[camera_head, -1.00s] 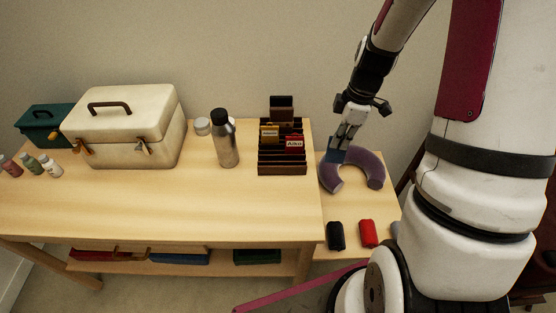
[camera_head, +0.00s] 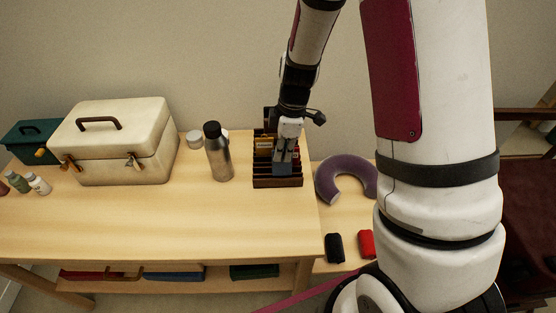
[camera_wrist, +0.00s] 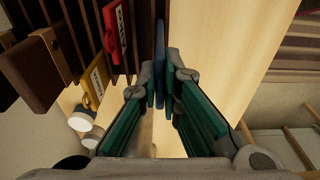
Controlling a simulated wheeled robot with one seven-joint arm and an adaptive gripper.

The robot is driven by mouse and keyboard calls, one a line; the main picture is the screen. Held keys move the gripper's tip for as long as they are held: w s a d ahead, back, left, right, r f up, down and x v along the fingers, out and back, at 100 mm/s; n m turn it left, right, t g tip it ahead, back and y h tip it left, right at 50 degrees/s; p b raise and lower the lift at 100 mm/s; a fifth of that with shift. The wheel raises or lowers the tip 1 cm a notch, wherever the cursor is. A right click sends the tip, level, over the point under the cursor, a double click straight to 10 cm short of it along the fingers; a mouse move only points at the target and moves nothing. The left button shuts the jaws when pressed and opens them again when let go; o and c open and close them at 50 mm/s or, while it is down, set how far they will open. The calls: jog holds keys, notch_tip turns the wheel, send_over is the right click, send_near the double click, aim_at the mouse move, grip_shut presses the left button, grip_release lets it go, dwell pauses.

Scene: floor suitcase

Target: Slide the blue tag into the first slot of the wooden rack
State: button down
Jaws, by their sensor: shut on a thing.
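The blue tag (camera_head: 283,170) is held in my gripper (camera_head: 286,157), over the front part of the wooden rack (camera_head: 278,184). In the wrist view the tag (camera_wrist: 160,62) stands edge-on between the two green-padded fingers of my gripper (camera_wrist: 160,85). The slotted rack (camera_wrist: 58,48) is on the left there, with a red tag (camera_wrist: 112,36) and a yellow tag (camera_wrist: 94,87) in it. The tag is near the rack's last dividers. I cannot tell whether its lower edge is inside a slot. My gripper hides part of the rack in the head view.
A steel bottle (camera_head: 218,155) and a white jar (camera_head: 194,139) stand left of the rack. A cream toolbox (camera_head: 110,140) is further left. A purple neck pillow (camera_head: 343,178), a black roll (camera_head: 334,247) and a red roll (camera_head: 366,243) lie to the right. The table front is clear.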

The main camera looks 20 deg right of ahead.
aim_at(278, 175)
jog(key=shift+w+a, duration=0.15)
jog(key=shift+a, duration=0.35)
jog(key=shift+a+f+b, duration=0.15)
jog(key=shift+f+b, duration=0.85)
jog(key=shift+f, duration=0.8)
jog(key=shift+f, duration=0.15)
jog(key=c, duration=1.8)
grip_release()
